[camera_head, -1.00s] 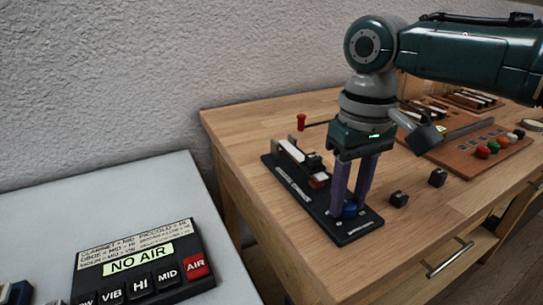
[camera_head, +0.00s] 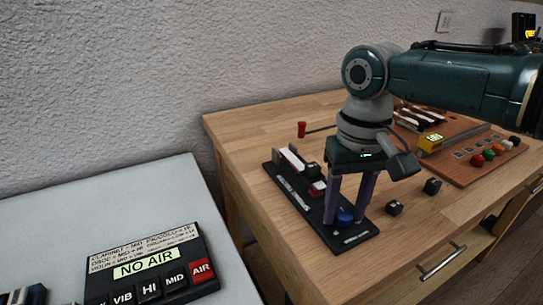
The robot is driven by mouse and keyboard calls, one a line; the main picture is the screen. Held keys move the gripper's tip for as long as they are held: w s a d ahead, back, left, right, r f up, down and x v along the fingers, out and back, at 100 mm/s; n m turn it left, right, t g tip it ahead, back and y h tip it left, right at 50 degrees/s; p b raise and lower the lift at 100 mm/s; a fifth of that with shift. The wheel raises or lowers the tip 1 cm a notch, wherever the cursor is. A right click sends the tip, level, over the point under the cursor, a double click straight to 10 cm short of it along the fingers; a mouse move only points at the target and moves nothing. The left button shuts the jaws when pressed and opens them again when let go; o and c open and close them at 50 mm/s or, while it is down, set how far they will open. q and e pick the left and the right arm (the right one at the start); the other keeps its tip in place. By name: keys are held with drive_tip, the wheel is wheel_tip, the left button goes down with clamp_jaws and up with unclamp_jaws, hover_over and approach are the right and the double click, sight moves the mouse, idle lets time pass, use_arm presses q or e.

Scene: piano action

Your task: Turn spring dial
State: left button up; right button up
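The blue dial (camera_head: 344,217) sits at the near end of a long black base (camera_head: 290,199) on the wooden bench. The base also carries a small key-like mechanism (camera_head: 296,160) with white, black and red parts. My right gripper (camera_head: 345,220) points straight down over the near end of the base. Its two purple fingers stand apart, one on each side of the dial, and look open. Whether a fingertip touches the dial I cannot tell. My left gripper is not in view.
Two small black blocks (camera_head: 394,208) (camera_head: 432,186) lie right of the base. A red peg-like piece (camera_head: 301,129) stands behind it. A brown board with coloured knobs (camera_head: 470,170) is at the right. A grey table at the left holds a NO AIR panel (camera_head: 150,265).

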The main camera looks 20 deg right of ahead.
sight(345, 213)
drive_tip(key=shift+o, duration=1.2)
drive_tip(key=shift+r, duration=0.1)
wheel_tip(345, 213, up, 10)
drive_tip(key=p, duration=0.2)
